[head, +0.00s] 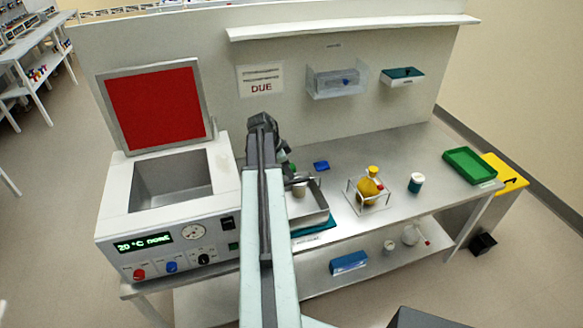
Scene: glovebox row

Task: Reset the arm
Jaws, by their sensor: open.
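My arm stretches forward from the bottom middle of the head view, over the front edge of the steel bench (345,205). My gripper (288,168) is at its far end, partly hidden behind the dark arm link. It is open, and I see nothing held in it. It is above or beside a metal tray (312,218), near a small pale cup with green by it. The arm hides part of the tray and the bench; I cannot tell whether the gripper touches anything.
A white bath unit (165,225) with a raised red lid (155,108) stands left of my arm. To the right are a yellow flask (369,187) in a wire stand, a teal-and-white jar (416,182) and a green tray (469,166). A shelf (350,28) crosses the back panel.

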